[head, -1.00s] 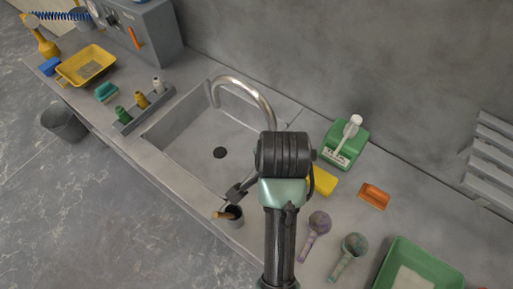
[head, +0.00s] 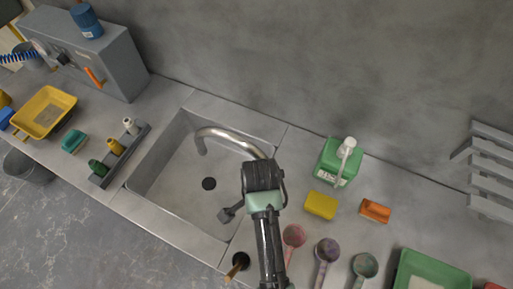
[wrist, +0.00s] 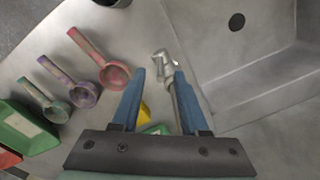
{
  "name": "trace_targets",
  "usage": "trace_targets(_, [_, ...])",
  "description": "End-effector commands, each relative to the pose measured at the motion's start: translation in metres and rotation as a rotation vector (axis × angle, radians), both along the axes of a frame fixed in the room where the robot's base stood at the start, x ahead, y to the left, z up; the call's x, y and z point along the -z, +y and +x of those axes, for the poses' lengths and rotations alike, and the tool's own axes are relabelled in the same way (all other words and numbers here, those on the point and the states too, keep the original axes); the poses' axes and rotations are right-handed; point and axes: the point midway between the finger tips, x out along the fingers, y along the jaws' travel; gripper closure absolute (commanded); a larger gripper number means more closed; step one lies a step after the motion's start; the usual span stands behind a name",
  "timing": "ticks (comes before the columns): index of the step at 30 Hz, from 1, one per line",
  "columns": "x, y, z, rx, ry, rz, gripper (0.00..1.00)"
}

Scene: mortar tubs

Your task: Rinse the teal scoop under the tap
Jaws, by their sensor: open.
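The teal scoop (head: 364,266) lies on the counter at the right of a row of three scoops in the head view. Its bowl looks green-teal and stained, and its handle runs off the bottom edge. It also shows in the wrist view (wrist: 55,110), at the left. My gripper (wrist: 160,72) is open and empty, its blue fingers apart and away from the scoops. In the head view my arm hides most of it. The curved metal tap (head: 235,138) rises over the sink (head: 165,190); part of it shows beyond my fingers in the wrist view (wrist: 164,57).
A pink scoop (head: 293,236) and a purple scoop (head: 327,250) lie left of the teal one. A green tub (head: 438,268) stands to its right. A yellow sponge (head: 321,205), an orange block (head: 375,211) and a green bottle (head: 336,165) stand behind. The sink basin looks empty.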

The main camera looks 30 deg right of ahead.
Motion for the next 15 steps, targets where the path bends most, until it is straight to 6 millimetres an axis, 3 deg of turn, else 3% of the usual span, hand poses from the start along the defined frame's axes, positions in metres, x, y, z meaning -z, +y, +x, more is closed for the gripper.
trace_targets(6, [0.033,0.000,0.001,-0.001,0.002,0.001,0.56])
trace_targets(15, [0.048,0.000,0.002,-0.001,-0.001,-0.001,0.56])
